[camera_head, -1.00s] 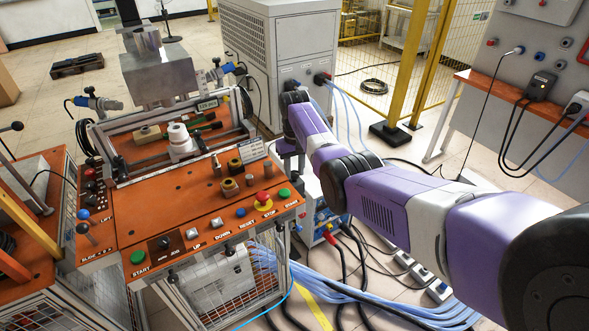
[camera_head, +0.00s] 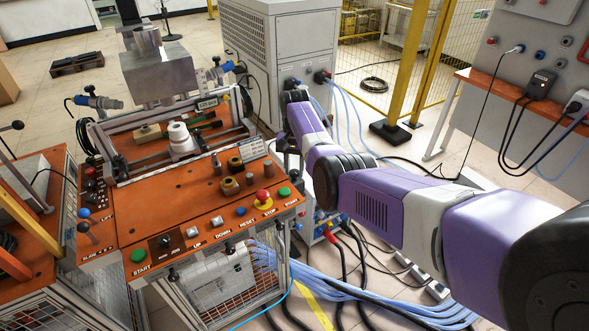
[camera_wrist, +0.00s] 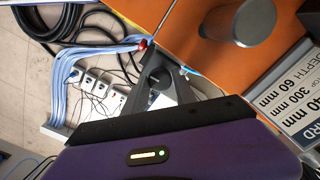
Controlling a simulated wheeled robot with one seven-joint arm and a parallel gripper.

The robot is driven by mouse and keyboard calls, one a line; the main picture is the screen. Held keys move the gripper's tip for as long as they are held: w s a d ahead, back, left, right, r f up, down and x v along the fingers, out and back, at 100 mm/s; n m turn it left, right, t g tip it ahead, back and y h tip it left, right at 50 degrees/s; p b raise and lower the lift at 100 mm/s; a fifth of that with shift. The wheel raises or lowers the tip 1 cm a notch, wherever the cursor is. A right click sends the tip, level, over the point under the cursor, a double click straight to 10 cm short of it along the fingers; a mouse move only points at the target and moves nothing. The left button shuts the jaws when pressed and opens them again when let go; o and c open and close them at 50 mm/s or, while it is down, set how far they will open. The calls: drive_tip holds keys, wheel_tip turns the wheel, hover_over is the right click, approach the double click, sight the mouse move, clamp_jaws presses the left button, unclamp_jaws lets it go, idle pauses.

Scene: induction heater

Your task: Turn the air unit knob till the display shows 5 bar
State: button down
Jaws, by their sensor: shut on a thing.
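My gripper (camera_wrist: 153,62) shows in the wrist view as two dark fingers converging beside the orange panel edge. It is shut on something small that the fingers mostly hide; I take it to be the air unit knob. A dark round part and a pale body (camera_wrist: 163,92) show between and behind the fingers. In the head view my gripper (camera_head: 289,150) is low beside the right edge of the orange bench (camera_head: 190,215), largely hidden. I cannot make out the pressure display or its reading in either view.
The bench top carries push buttons, a red stop button (camera_head: 263,196) and metal posts. A grey cabinet (camera_head: 285,60) stands behind. Blue hoses (camera_head: 375,293), black cables and power strips lie on the floor to the right. A dark post (camera_wrist: 240,22) rises near the gripper.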

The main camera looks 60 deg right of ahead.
sight(295, 172)
drive_tip(key=shift+r, duration=0.1)
idle(0.3)
drive_tip(key=c, duration=1)
unclamp_jaws()
drive_tip(key=shift+c, duration=0.2)
wheel_tip(295, 172, up, 8)
drive_tip(key=shift+f, duration=0.1)
drive_tip(key=shift+s+f, duration=0.1)
